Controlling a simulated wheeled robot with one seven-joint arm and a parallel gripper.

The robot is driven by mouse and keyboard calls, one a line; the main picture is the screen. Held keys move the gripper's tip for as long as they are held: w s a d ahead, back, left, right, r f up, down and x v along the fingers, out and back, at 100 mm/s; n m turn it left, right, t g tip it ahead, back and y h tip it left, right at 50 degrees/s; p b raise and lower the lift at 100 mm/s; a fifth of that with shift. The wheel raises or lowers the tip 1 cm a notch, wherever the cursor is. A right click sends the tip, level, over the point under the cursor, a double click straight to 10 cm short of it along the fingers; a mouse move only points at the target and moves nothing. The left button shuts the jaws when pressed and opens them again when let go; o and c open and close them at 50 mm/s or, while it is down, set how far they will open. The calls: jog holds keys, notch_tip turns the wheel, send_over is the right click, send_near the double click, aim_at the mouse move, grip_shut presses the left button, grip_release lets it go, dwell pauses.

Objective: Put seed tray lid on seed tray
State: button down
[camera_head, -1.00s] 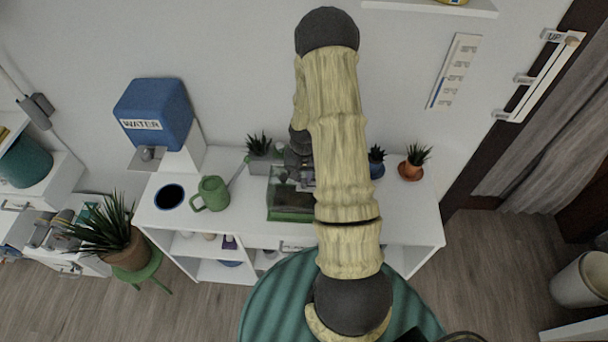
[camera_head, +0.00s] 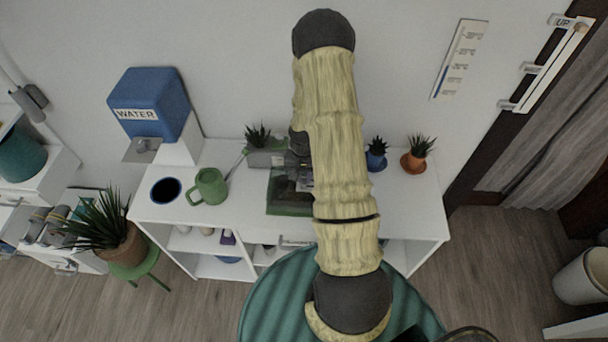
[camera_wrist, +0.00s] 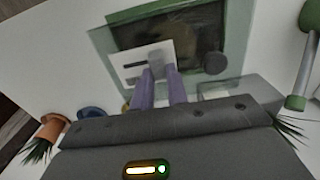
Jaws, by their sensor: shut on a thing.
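The seed tray (camera_head: 276,207) is green and stands on the white desk, left of my arm in the head view. The clear seed tray lid (camera_wrist: 238,28) is over the tray in the wrist view, with a greenish rim and a dark round knob on top. My gripper (camera_wrist: 158,78) has purple fingers, shut on the lid's small grey handle. In the head view my gripper (camera_head: 301,181) is at the tray, partly hidden by my arm. I cannot tell whether the lid's rim is fully seated on the tray.
Small potted plants stand close by, one in a blue pot (camera_head: 376,162) and one in a terracotta pot (camera_head: 413,163). A blue water tank (camera_head: 152,101) stands at the back left.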

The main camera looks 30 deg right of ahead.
jog(key=shift+f, duration=0.4)
jog(key=c, duration=1.3)
grip_release()
jog(key=shift+r, duration=0.15)
notch_tip(320, 180, up, 17)
jog(key=b, duration=0.3)
jog(key=shift+r, duration=0.1)
jog(key=s+a+r+n+t, duration=0.1)
jog(key=s+a+r+n, duration=0.1)
jog(key=s+a, duration=0.3)
jog(key=s+a+r+n+t, duration=0.1)
jog(key=s+a+r+n, duration=0.2)
jog(key=s+a, duration=0.3)
jog(key=a+n, duration=0.1)
jog(key=a, duration=0.3)
jog(key=shift+n+t, duration=0.3)
jog(key=shift+n, duration=0.1)
